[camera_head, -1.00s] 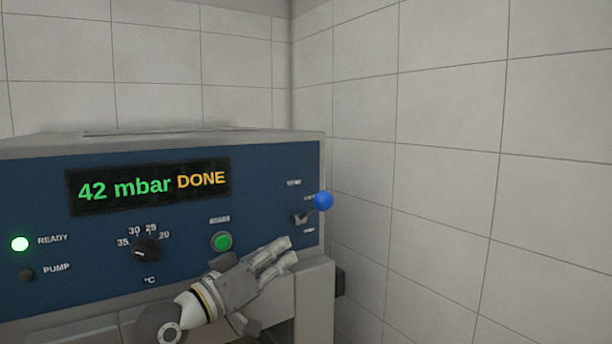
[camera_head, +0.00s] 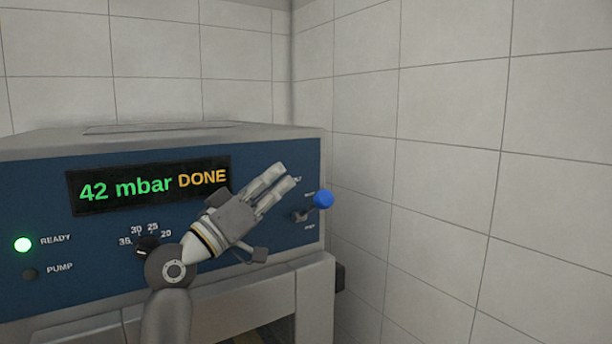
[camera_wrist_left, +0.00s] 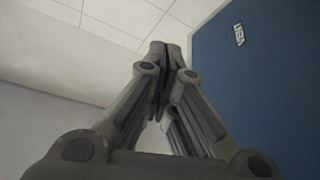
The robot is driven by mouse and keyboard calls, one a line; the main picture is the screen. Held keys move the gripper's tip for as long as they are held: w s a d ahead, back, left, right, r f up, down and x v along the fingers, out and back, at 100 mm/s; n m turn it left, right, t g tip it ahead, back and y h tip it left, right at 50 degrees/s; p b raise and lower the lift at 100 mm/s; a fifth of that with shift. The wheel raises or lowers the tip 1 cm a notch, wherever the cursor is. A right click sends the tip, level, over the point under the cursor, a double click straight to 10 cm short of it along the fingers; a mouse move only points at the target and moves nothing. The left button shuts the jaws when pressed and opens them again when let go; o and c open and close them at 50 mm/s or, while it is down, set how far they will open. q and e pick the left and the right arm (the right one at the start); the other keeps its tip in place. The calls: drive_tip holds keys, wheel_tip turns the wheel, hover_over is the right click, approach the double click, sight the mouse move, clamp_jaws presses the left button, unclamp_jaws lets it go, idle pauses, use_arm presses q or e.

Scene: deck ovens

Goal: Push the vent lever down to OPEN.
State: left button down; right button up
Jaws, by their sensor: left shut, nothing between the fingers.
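The vent lever (camera_head: 321,200) has a blue knob and sticks out from the right end of the blue control panel. My left gripper (camera_head: 284,176) is shut and empty, in front of the panel. Its fingertips are to the left of the blue knob and a little higher, apart from it in the picture. In the left wrist view the closed fingertips (camera_wrist_left: 164,48) point up beside the blue panel, where part of the vent lettering (camera_wrist_left: 239,35) shows. The lever is not in that view.
The display (camera_head: 150,186) reads 42 mbar DONE. The READY lamp (camera_head: 23,244) is lit green and the PUMP lamp (camera_head: 30,274) is dark. My left arm partly covers the temperature dial (camera_head: 147,244) and hides the green button. A tiled wall (camera_head: 450,150) stands close on the right.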

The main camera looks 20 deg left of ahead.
sight(312, 207)
use_arm(q)
drive_tip(key=p+x, duration=0.3)
drive_tip(key=x, duration=0.3)
drive_tip(key=f, duration=0.1)
drive_tip(key=d+f, duration=0.1)
drive_tip(key=f+p, duration=0.1)
drive_tip(key=shift+d+f, duration=0.35)
drive_tip(key=shift+s, duration=0.1)
